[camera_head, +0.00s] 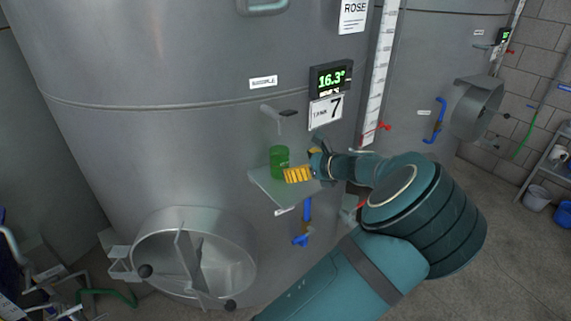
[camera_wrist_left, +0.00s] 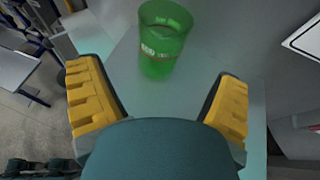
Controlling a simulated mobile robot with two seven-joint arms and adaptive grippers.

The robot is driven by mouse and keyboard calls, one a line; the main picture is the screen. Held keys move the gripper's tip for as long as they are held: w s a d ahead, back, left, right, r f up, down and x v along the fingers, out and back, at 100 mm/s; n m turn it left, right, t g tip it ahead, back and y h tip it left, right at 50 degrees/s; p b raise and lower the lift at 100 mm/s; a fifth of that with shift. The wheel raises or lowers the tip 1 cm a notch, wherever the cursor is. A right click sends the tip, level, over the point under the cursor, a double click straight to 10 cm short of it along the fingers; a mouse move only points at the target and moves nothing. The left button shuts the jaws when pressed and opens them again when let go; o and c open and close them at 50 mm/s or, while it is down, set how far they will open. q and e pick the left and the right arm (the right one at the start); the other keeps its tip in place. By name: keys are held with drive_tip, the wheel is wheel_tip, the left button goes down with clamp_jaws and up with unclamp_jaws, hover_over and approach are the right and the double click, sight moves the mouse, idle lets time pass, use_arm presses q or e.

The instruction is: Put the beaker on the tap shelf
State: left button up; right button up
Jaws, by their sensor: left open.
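The green beaker (camera_head: 279,158) stands upright on the tap shelf (camera_head: 266,186), a small pale plate on the tank wall below the sample tap (camera_head: 279,115). My left gripper (camera_head: 300,164) is just right of the beaker, with its yellow fingers above the shelf. In the left wrist view the fingers (camera_wrist_left: 158,78) are spread wide with nothing between them. The beaker (camera_wrist_left: 163,40) is just beyond the fingertips, apart from them, on the shelf surface (camera_wrist_left: 195,75). My right gripper is not in view.
A digital display (camera_head: 331,78) and a tank 7 sign (camera_head: 326,111) are on the tank above the gripper. A blue-handled valve (camera_head: 302,230) hangs below the shelf. A round hatch (camera_head: 195,255) juts out at lower left.

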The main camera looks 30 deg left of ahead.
use_arm(q)
drive_tip(key=v, duration=0.5)
idle(0.5)
